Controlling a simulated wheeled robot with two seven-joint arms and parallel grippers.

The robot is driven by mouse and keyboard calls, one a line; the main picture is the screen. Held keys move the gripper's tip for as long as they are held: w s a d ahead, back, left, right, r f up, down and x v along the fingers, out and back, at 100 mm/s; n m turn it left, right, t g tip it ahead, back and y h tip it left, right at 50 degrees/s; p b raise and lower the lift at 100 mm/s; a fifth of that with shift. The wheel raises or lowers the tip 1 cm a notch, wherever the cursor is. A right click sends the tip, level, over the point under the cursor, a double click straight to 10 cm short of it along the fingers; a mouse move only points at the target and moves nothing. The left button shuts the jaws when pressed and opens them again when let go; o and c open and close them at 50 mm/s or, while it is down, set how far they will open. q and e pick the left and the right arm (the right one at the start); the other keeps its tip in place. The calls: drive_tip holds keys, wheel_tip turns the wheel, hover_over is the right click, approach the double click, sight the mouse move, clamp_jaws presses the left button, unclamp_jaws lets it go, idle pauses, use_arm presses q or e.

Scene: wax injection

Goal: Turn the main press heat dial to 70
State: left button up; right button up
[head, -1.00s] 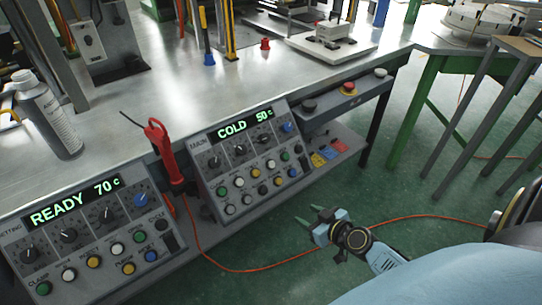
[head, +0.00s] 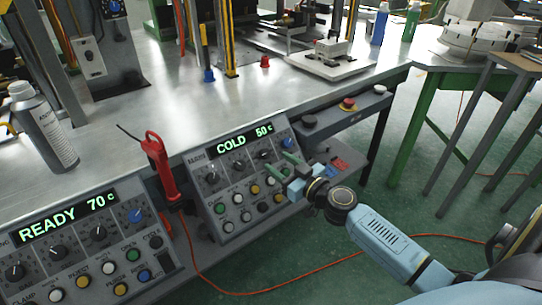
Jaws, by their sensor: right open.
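The main press panel (head: 224,188) stands at the table's front edge, its green display (head: 244,140) reading "COLD 50 c". A row of dark dials and a blue dial (head: 287,143) sits under the display, above rows of coloured buttons. The dial labels are too small to read, so I cannot tell which is the heat dial. My right gripper (head: 281,163) is open and empty at the panel's right side, fingers pointing left toward the dials. I cannot tell whether it touches the panel; it hides some right-hand controls. My left gripper is not in view.
A second panel (head: 75,240) at lower left reads "READY 70 c". A red tool (head: 160,165) hangs between the panels. A red button (head: 348,103) sits right of the main panel.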

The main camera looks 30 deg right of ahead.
sight(267, 155)
drive_tip(key=shift+w+a, duration=0.2)
drive_tip(key=shift+w, duration=0.9)
drive_tip(key=shift+w+a, duration=0.15)
drive_tip(key=shift+w, duration=0.9)
drive_tip(key=c, duration=1)
drive_tip(key=shift+o, duration=0.2)
drive_tip(key=shift+m, duration=0.3)
